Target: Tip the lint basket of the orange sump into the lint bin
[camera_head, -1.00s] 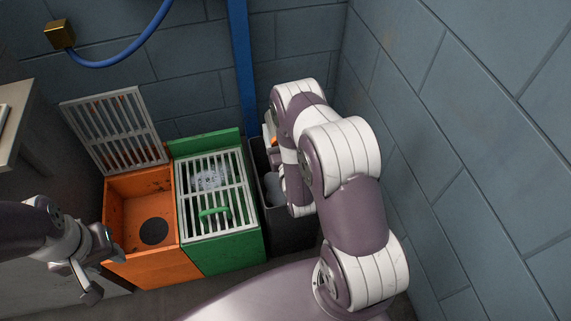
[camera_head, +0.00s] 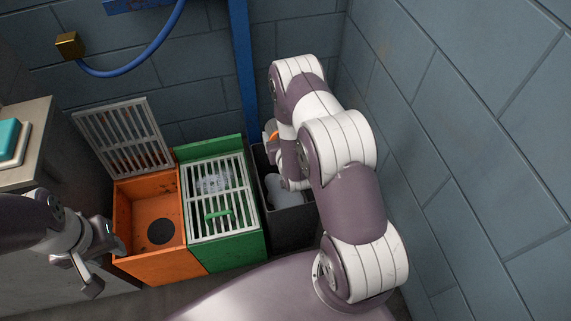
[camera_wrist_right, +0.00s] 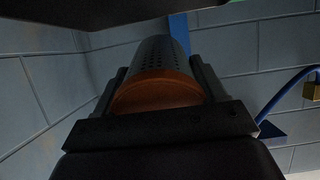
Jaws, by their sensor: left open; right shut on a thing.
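The lint basket (camera_wrist_right: 150,62) is a dark perforated cylinder with an orange end, seen in the right wrist view. My right gripper (camera_wrist_right: 157,88) is shut on it, one finger on each side. In the head view my right arm reaches over the dark grey lint bin (camera_head: 290,234) and hides most of the gripper; a bit of orange shows beside the wrist. A pale grey shape (camera_head: 287,193) shows inside the bin. The orange sump (camera_head: 155,262) is uncovered, with a dark round hole in its floor. My left gripper (camera_head: 106,268) is open and empty at the sump's front left.
A grate (camera_head: 124,140) leans on the wall behind the orange sump. The green sump (camera_head: 230,250), between orange sump and bin, is covered by a grate with a green handle. A table with a teal item (camera_head: 8,140) stands left. A block wall (camera_head: 460,170) closes off the right.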

